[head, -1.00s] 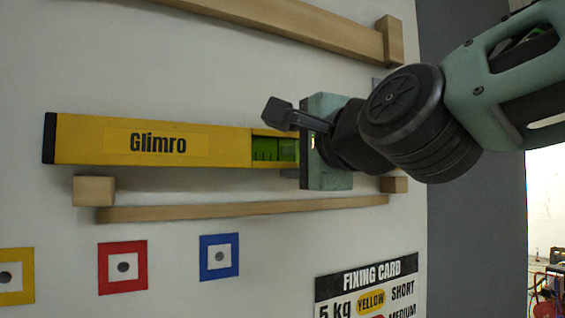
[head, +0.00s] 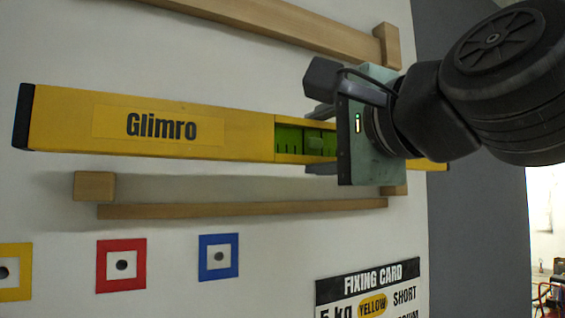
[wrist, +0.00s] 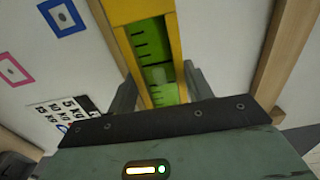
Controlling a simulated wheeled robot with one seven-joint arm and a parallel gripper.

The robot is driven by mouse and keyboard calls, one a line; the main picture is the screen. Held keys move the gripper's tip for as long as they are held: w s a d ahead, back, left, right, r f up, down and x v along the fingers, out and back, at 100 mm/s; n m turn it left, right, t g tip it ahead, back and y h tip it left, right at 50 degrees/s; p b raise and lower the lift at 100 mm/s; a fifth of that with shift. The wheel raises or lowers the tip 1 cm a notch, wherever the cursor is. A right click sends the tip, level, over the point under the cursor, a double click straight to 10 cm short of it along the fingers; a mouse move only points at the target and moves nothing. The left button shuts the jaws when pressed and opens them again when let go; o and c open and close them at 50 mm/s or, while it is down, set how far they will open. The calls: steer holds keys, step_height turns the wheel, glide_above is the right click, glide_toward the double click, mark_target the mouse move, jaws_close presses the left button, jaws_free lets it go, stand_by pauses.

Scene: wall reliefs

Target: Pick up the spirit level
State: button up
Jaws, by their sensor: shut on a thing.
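The spirit level (head: 235,135) is a long yellow bar with a black left end cap, the word "Glimro" and a green vial window. In the head view it is held out from the white wall, above a wooden ledge, roughly level. My gripper (head: 322,140) is shut on it at the green window, a finger above and a finger below. My gripper's body hides part of the bar; its right end shows beyond. In the wrist view the level (wrist: 150,50) runs between my two fingers (wrist: 158,92).
A wooden ledge (head: 240,209) with a block (head: 94,186) at its left end is below the level. A wooden rail (head: 270,25) runs above. Yellow, red (head: 121,265) and blue (head: 218,257) framed squares and a fixing card (head: 368,285) are lower on the wall.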

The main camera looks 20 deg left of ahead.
steer(key=shift+b+v, duration=0.55)
steer(key=shift+v, duration=2.3)
